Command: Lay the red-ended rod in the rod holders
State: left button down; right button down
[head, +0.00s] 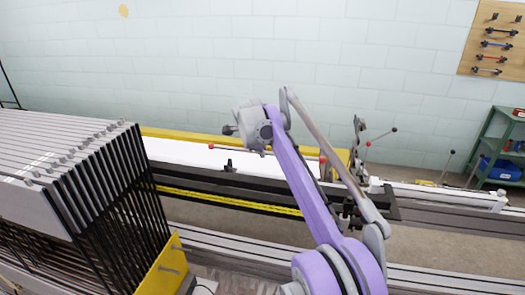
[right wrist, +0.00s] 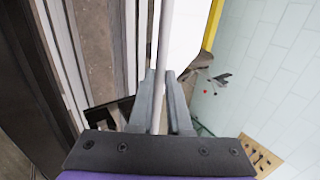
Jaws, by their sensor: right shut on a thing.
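My right gripper (right wrist: 158,75) is shut on a thin grey rod (right wrist: 165,35), which runs up out of the right wrist view from between the fingers. In the head view the purple right arm reaches over the machine, and its grey wrist (head: 255,128) hides part of what lies behind. A small red tip (head: 211,146) shows left of the wrist and another red spot (head: 322,158) to its right; I cannot tell for sure that both belong to the held rod. My left gripper is not in view.
A block of upright frames (head: 75,170) with black bars stands at the left. Levers with red and black knobs (head: 368,144) stand behind the arm. A green shelf (head: 497,145) with a blue bin is at the far right.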

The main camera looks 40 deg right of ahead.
notch_tip(320, 180, down, 7)
jog(key=b, duration=0.4)
jog(key=shift+b, duration=0.4)
jog(key=shift+f, duration=0.35)
dwell(0.4)
jog(key=c, duration=0.8)
grip_release()
jog(key=p+v, duration=0.1)
jog(key=v, duration=1)
jog(key=shift+w, duration=0.1)
